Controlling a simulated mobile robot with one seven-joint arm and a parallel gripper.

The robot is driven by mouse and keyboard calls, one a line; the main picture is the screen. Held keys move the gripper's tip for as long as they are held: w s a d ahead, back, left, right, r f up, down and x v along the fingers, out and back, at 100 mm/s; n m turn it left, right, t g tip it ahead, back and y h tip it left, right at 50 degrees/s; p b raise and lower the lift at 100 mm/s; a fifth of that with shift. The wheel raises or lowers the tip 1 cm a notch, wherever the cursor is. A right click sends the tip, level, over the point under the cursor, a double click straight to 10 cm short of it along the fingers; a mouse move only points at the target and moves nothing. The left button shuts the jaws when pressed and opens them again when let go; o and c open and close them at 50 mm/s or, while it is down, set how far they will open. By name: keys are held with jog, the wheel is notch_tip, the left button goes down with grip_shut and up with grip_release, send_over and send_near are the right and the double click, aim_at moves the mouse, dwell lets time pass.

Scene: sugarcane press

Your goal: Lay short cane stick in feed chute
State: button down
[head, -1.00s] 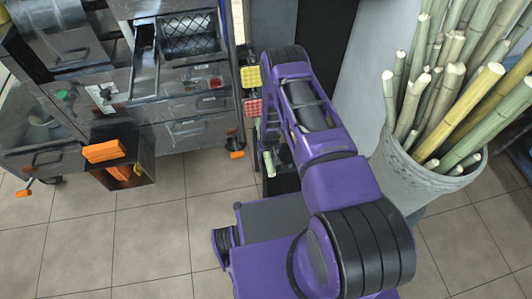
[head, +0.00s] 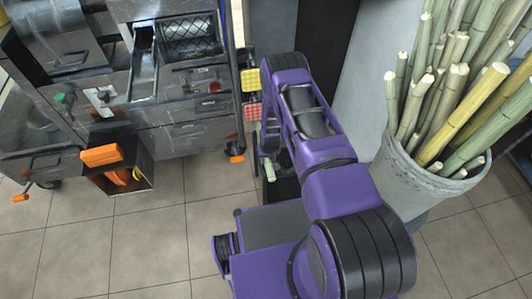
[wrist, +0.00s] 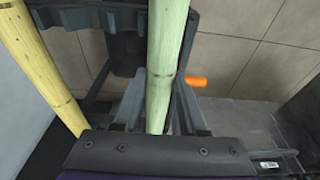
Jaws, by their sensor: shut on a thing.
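A pale green cane stick (wrist: 168,60) stands between the two fingers of my gripper (wrist: 162,108) in the wrist view, and they are shut on it. In the head view the stick's light end (head: 270,172) shows just left of my purple arm; my arm hides most of my gripper. The steel press (head: 180,105) is at the upper left. A narrow open metal trough (head: 145,75) on its top looks like the feed chute. The held stick is apart from it, to its lower right.
A grey bucket (head: 425,185) of tall canes stands at the right. A yellow cane (wrist: 42,65) passes left of the held stick in the wrist view. An orange-handled open box (head: 140,180) hangs at the press front. Tiled floor (head: 150,230) is clear at lower left.

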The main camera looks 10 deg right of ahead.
jog(key=shift+r, duration=0.15)
dwell(0.3)
jog(key=shift+r+p, duration=0.8)
jog(key=shift+r, duration=0.4)
jog(key=shift+s+r+p, duration=0.3)
jog(key=shift+s+p, duration=0.5)
jog(key=shift+s, duration=0.7)
jog(key=shift+s+r+p, duration=0.35)
jog(key=shift+s+p, duration=0.4)
jog(key=shift+s, duration=0.75)
jog(key=shift+s+r+p, duration=0.3)
jog(key=shift+s+p, duration=0.5)
jog(key=shift+s, duration=0.7)
notch_tip(320, 180, up, 3)
jog(key=shift+r+p, duration=0.1)
jog(key=shift+p, duration=0.95)
jog(key=shift+r, duration=2.35)
jog(key=shift+r, duration=0.1)
notch_tip(320, 180, up, 36)
jog(key=f, duration=0.1)
send_over(272, 176)
jog(key=shift+s+r, duration=0.25)
jog(key=shift+s, duration=0.2)
